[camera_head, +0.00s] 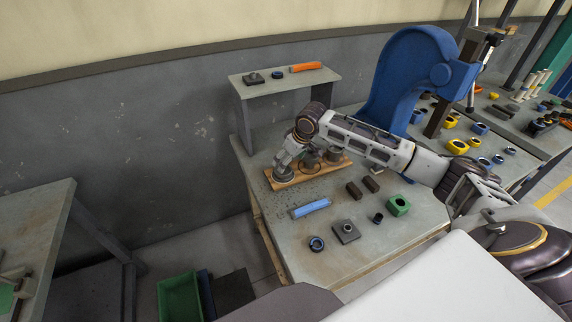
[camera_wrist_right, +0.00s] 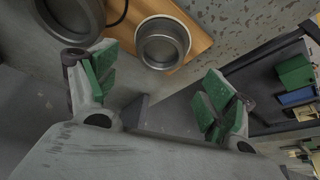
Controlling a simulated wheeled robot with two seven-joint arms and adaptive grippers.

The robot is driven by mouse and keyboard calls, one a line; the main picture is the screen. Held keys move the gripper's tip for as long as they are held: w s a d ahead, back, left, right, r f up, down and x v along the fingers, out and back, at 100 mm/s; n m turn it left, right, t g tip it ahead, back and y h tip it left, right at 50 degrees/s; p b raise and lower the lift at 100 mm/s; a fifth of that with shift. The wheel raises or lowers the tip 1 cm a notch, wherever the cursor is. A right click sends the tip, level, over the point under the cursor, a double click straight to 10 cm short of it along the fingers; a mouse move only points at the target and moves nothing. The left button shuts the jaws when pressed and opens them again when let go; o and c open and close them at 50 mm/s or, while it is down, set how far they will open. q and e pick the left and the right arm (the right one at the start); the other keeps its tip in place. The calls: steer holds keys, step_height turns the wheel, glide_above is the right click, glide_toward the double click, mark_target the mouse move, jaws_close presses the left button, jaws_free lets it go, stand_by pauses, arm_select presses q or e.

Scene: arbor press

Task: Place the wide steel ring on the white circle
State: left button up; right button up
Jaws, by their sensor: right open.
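A wooden board (camera_head: 269,179) lies on the bench with round steel pieces on it. One steel ring (camera_head: 284,175) is at its left end, under my right gripper (camera_head: 285,162). Another round steel piece (camera_head: 334,155) stands towards the right end. My right gripper is open and empty, its green-padded fingers apart in the wrist view (camera_wrist_right: 155,95). That view shows one hollow steel ring (camera_wrist_right: 163,43) on the board and a larger round steel piece (camera_wrist_right: 72,14) near the left finger. A dark curved line shows between them. I cannot make out a white circle. My left gripper is not in view.
A blue arbor press (camera_head: 410,75) stands at the back right. A raised shelf (camera_head: 285,84) stands behind the board.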

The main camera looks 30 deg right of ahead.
steer(key=shift+v, duration=2.65)
steer(key=shift+d, duration=0.15)
